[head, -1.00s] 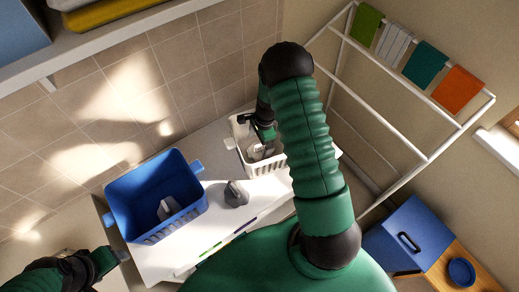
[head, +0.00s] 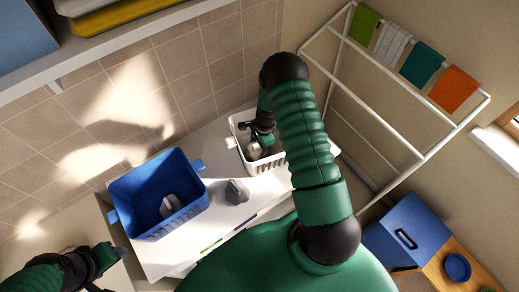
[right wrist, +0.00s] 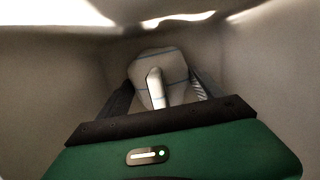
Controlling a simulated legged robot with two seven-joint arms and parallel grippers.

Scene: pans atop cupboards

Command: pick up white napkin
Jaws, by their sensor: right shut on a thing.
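The white napkin (head: 254,151), a pale bunched cloth, is inside the white basket (head: 271,165) on the counter. My right gripper (head: 257,146) reaches down into this basket from above.
A blue basket (head: 183,224) with a greyish-white cloth (head: 170,205) inside stands left on the white counter top (head: 205,228). A grey bunched cloth (head: 237,191) lies between the baskets. A white rack (head: 400,138) with several hanging cloths is at right. A shelf (head: 130,38) is at upper left.

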